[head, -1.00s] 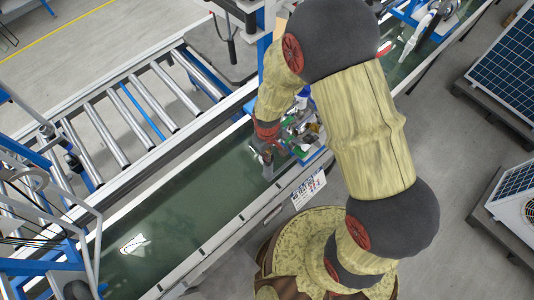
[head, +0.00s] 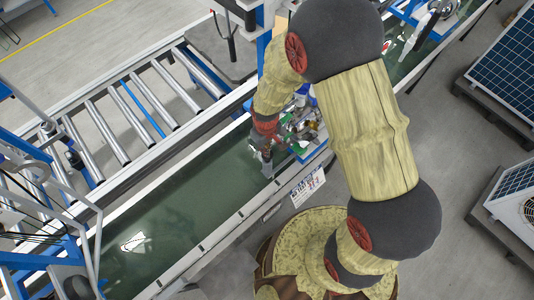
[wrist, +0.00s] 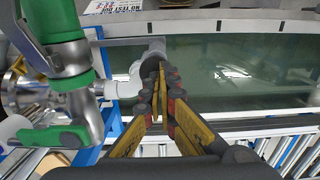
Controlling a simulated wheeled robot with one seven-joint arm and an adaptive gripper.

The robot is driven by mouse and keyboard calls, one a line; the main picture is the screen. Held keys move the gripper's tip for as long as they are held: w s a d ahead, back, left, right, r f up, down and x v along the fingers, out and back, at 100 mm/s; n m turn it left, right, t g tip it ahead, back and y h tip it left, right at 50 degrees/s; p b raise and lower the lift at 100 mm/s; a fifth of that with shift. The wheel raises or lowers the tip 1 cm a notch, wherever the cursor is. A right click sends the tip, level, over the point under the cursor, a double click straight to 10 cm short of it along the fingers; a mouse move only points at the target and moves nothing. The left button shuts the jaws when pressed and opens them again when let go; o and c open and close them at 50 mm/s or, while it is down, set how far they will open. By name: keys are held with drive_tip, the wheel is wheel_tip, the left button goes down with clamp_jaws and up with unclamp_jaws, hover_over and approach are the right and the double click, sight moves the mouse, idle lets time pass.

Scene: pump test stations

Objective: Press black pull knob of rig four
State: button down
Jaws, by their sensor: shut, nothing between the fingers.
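My gripper (wrist: 166,76) is shut and empty in the wrist view, its yellow and dark fingers together. The fingertips appear close to a grey pipe elbow (wrist: 152,47) at the rig's end; I cannot tell if they touch. To their left is the pump rig (wrist: 62,95), with metal pipework and green valve handles. In the head view the rig (head: 308,125) sits on the green belt, partly hidden by my arm, with my gripper at its left end.
The green conveyor belt (head: 195,205) is clear left of the rig, apart from a bright patch. A roller conveyor (head: 120,120) runs alongside. A printed placard (head: 308,184) hangs on the near rail. Solar panels (head: 503,65) stand at the right.

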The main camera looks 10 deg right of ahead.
wheel_tip(320, 180, up, 9)
drive_tip(key=shift+r+b, duration=0.2)
drive_tip(key=shift+b, duration=0.15)
drive_tip(key=shift+w, duration=0.1)
idle(1.0)
wheel_tip(320, 180, up, 4)
drive_tip(key=b, duration=0.9)
drive_tip(key=shift+b, duration=0.4)
